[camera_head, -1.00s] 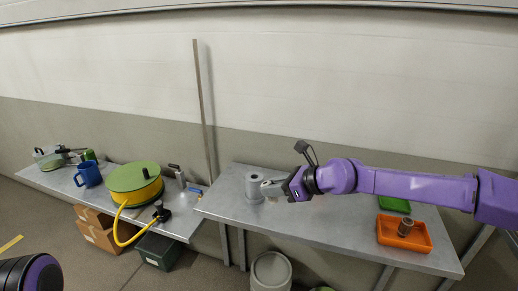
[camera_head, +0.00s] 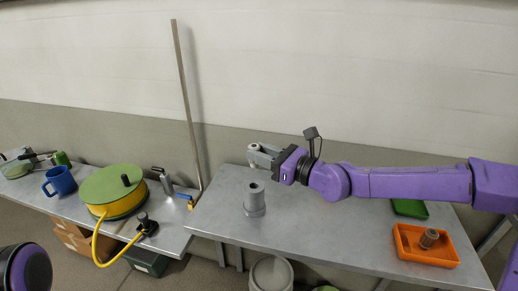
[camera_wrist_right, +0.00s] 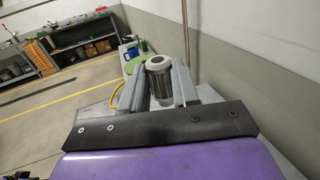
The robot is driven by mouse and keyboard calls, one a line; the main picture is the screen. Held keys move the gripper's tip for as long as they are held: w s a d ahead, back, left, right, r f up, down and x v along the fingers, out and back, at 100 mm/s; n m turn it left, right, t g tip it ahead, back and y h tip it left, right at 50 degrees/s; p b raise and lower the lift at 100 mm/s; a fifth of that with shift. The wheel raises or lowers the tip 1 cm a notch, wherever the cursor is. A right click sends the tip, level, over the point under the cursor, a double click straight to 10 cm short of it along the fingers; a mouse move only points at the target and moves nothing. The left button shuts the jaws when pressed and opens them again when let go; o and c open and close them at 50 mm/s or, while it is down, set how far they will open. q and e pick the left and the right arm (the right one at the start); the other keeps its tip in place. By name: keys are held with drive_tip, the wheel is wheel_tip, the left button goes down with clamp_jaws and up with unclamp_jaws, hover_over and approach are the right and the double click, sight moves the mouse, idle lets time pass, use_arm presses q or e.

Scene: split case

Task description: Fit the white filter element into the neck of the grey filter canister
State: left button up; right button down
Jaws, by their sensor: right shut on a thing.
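The grey filter canister (camera_head: 254,202) stands upright on the right-hand metal table, with a dark opening in its top. My right gripper (camera_head: 256,154) is above the canister in the head view, apart from it. It is shut on the filter element (camera_wrist_right: 159,82), which the wrist view shows between the two fingers, with a white ring-shaped end and a darker ribbed body. In the head view only a small pale part of the element (camera_head: 253,147) shows at the fingertips. My left gripper is out of view; only part of my left arm shows at the lower left.
An orange tray (camera_head: 402,252) holding a brownish cylinder (camera_head: 429,238) and a green tray (camera_head: 410,209) are on the table's right. A hose reel (camera_head: 112,192), a blue mug (camera_head: 60,181) and fittings stand on the left table. A pole (camera_head: 186,105) leans behind. The table around the canister is clear.

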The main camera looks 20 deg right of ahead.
drive_tip(key=b, duration=0.5)
hover_over(261, 189)
wheel_tip(261, 189, down, 6)
drive_tip(key=shift+r, duration=0.2)
drive_tip(key=shift+f, duration=0.15)
idle(0.4)
drive_tip(key=shift+f, duration=0.4)
drive_tip(key=shift+f, duration=0.75)
idle(1.6)
idle(0.3)
